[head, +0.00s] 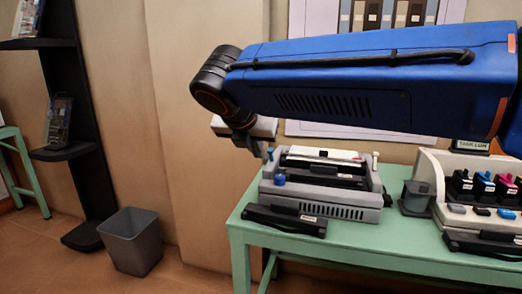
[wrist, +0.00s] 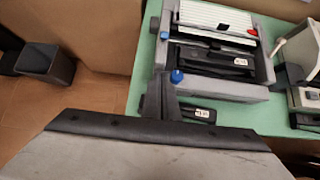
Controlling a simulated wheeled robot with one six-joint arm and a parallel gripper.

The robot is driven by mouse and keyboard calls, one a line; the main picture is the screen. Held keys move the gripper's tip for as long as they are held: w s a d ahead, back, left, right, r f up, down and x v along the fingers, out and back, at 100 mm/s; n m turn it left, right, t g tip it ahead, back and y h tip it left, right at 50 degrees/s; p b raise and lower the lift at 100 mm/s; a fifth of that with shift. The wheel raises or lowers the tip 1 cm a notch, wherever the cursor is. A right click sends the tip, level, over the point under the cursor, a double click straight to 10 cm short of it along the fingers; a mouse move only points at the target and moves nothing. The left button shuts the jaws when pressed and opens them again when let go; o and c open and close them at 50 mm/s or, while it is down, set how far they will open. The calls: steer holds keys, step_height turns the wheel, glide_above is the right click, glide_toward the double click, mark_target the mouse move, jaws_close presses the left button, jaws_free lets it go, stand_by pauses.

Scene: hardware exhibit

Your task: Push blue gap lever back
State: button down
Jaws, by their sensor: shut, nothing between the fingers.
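The blue gap lever (head: 279,179) is a small blue knob at the front left of a grey machine (head: 345,212) on the green table. It also shows in the wrist view (wrist: 177,76), close to the right of my fingertips. My gripper (head: 267,155) points down above and slightly left of the lever in the head view. Its fingers are together and empty; they also show in the wrist view (wrist: 165,80). I cannot tell whether they touch the lever. The lever's base is partly hidden by my fingers in the wrist view.
A black labelled tray (head: 286,219) lies in front of the machine. A grey bin (head: 131,241) and black shelf (head: 84,150) are at left. Floor between bin and table is clear.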

mark_target(271, 154)
steer(key=x, duration=0.9)
steer(key=shift+s, duration=0.1)
steer(key=w, duration=0.1)
steer(key=w+r, duration=0.1)
steer(key=shift+w+d+r, duration=0.25)
steer(key=shift+w+d, duration=0.05)
steer(key=shift+d, duration=0.1)
steer(key=shift+w+d+r, duration=0.1)
steer(key=shift+w+r, duration=0.2)
steer(key=shift+w, duration=0.05)
